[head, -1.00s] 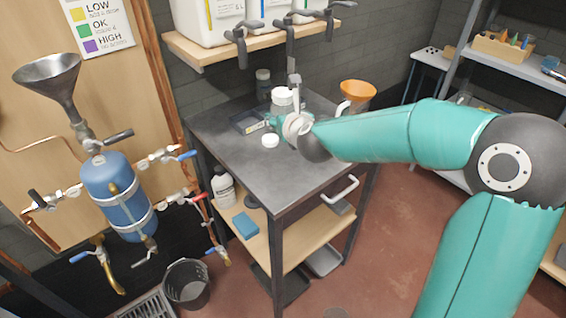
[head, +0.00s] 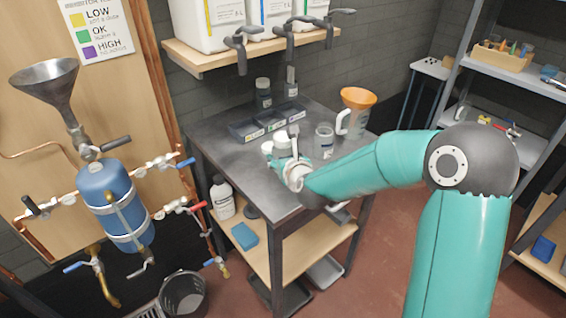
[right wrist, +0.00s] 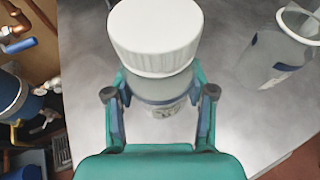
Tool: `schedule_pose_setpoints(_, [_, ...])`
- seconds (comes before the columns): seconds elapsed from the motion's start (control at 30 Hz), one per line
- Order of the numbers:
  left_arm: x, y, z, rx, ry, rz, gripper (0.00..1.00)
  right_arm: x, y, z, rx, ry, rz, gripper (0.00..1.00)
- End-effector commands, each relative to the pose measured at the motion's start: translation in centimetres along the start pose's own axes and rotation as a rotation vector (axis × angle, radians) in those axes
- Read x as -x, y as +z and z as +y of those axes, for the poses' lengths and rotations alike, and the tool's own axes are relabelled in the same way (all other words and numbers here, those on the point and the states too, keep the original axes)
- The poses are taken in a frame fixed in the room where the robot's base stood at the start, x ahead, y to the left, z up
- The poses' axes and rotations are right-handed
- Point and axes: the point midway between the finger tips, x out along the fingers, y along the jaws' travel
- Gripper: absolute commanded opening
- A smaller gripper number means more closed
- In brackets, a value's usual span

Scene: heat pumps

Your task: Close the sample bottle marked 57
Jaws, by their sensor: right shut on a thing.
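My right gripper (head: 290,158) is shut on a clear labelled bottle (right wrist: 160,100) with a wide white ribbed lid (right wrist: 155,35) on top. It also shows in the head view (head: 283,143), above the front part of the metal table; I cannot tell if it touches the top. The fingers (right wrist: 161,98) clasp the body below the lid. A loose white lid (head: 267,147) lies just left of it. An open clear jar (head: 324,140) without a lid stands to the right, also in the right wrist view (right wrist: 272,58). I cannot read the number 57. My left gripper is out of view.
Labelled dark trays (head: 247,131) and dark-topped bottles (head: 263,88) stand at the table's back. A jug with an orange funnel (head: 357,98) is at the back right. The table's (head: 222,152) left front is clear. White containers (head: 210,25) sit on the shelf above.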

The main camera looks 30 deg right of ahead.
Motion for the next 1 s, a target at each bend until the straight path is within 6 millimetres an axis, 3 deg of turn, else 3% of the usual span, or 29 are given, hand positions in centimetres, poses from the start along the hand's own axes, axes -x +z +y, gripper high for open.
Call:
schedule_pose_setpoints(0.1, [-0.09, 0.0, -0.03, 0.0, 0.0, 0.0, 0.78, -0.43, -1.02, -0.02, 0.0, 0.0, -0.002, 0.0])
schedule_pose_setpoints(0.5, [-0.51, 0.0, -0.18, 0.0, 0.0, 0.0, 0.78, -0.57, -1.33, -0.04, -0.001, 0.0, -0.004, 0.0])
schedule_pose_setpoints(0.53, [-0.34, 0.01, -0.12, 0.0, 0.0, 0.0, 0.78, -0.51, -1.25, -0.04, -0.001, 0.0, -0.002, 0.59])
schedule_pose_setpoints(0.6, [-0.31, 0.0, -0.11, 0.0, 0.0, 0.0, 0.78, -0.5, -1.24, -0.04, -0.001, 0.0, -0.002, 0.71])
schedule_pose_setpoints(0.67, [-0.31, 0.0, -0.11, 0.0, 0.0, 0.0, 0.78, -0.5, -1.24, -0.05, -0.001, 0.0, -0.002, 0.8])
schedule_pose_setpoints(1.0, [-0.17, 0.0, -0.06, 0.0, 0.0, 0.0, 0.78, -0.45, -1.15, -0.09, -0.001, -0.001, -0.002, 0.8])
